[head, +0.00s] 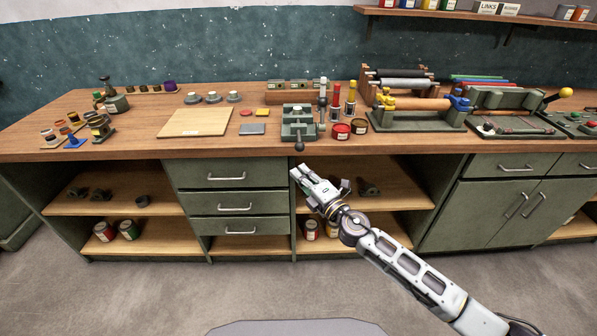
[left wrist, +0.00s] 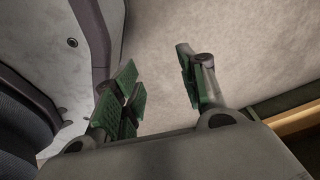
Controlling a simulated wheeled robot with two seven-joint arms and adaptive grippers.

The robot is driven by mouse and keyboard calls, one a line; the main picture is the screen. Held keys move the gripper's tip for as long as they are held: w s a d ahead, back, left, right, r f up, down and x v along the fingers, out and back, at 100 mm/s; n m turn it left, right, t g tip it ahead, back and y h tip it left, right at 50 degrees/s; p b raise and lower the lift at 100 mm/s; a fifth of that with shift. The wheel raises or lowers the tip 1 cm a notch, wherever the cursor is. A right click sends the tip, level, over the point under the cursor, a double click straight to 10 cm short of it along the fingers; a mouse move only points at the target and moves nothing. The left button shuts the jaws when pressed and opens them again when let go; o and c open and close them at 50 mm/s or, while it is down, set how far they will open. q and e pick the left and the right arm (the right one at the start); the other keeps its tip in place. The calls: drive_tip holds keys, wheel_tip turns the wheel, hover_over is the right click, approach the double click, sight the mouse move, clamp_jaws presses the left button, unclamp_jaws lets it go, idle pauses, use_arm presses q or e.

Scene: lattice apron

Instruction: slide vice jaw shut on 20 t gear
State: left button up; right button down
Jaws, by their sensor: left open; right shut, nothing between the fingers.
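The vice (head: 298,124) is a small green block-shaped tool near the front edge of the bench, with a dark ball-ended handle (head: 299,147) hanging at its front. Whether a gear sits between its jaws is too small to tell. My right gripper (head: 298,171) is shut and empty, just below and in front of the bench edge, under the vice handle and apart from it. My left gripper is outside the head view. In the left wrist view my left gripper (left wrist: 161,85) is open, with its green-padded fingers apart and nothing between them.
A wooden board (head: 196,122) and a grey block (head: 252,129) lie left of the vice. A roller press (head: 415,118) stands further right. Drawers and open shelves are below the bench.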

use_arm(q)
drive_tip(key=shift+w+d+r+b, duration=0.35)
drive_tip(key=shift+w+d, duration=0.1)
drive_tip(key=shift+w, duration=0.35)
drive_tip(key=shift+w+d+r+b, duration=0.25)
drive_tip(key=shift+w+d, duration=0.2)
drive_tip(key=shift+w, duration=0.3)
use_arm(e)
drive_tip(key=v, duration=0.7)
